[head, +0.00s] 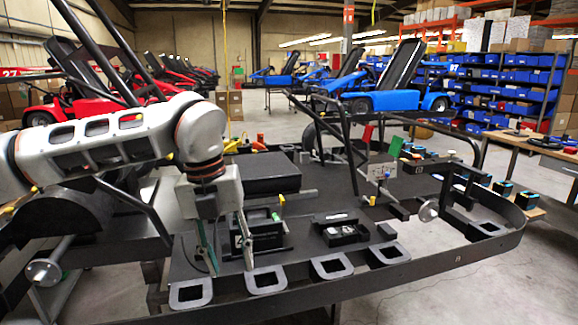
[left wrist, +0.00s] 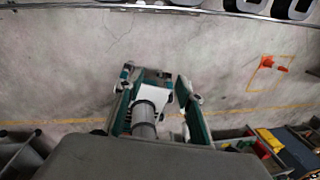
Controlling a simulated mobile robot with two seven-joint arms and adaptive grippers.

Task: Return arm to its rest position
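My left arm comes in from the left of the head view, with a white and grey forearm and the wrist bent downward. I see nothing clearly held. My right gripper is not in view.
A black battery-like box (head: 268,234) and a black tray (head: 340,229) sit on the kart floor close to the left gripper. Rectangular rings (head: 332,266) line the frame's near edge. A workbench (head: 540,152) stands at right. Open floor (head: 480,297) lies at front right.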

